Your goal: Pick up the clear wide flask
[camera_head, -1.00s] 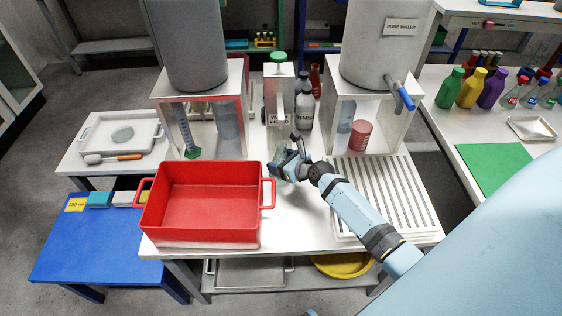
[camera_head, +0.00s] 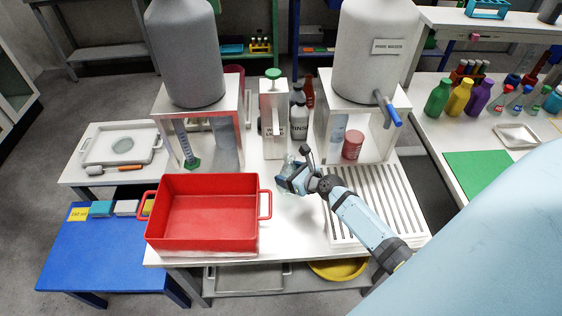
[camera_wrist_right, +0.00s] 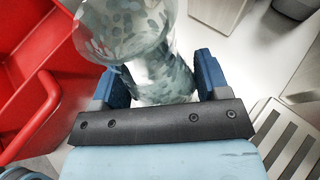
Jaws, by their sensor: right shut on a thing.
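The clear wide flask (camera_wrist_right: 125,35) fills the upper middle of the right wrist view, see-through with a speckled look. Its narrower part (camera_wrist_right: 160,80) lies between the two blue fingers of my right gripper (camera_wrist_right: 163,82), which is shut on it. In the head view my right gripper (camera_head: 288,180) is over the white table, just right of the red tub. There the flask (camera_head: 290,163) is small, pale and partly hidden by the gripper. I cannot tell whether the flask touches the table. My left gripper is not in view.
The red tub (camera_head: 208,242) stands close on the left, its handle near the gripper. A ribbed white drainboard (camera_head: 408,205) lies to the right. Behind are a box with a green top (camera_head: 273,100), grey rinse bottles (camera_head: 299,120) and two large grey tanks (camera_head: 372,55) on stands.

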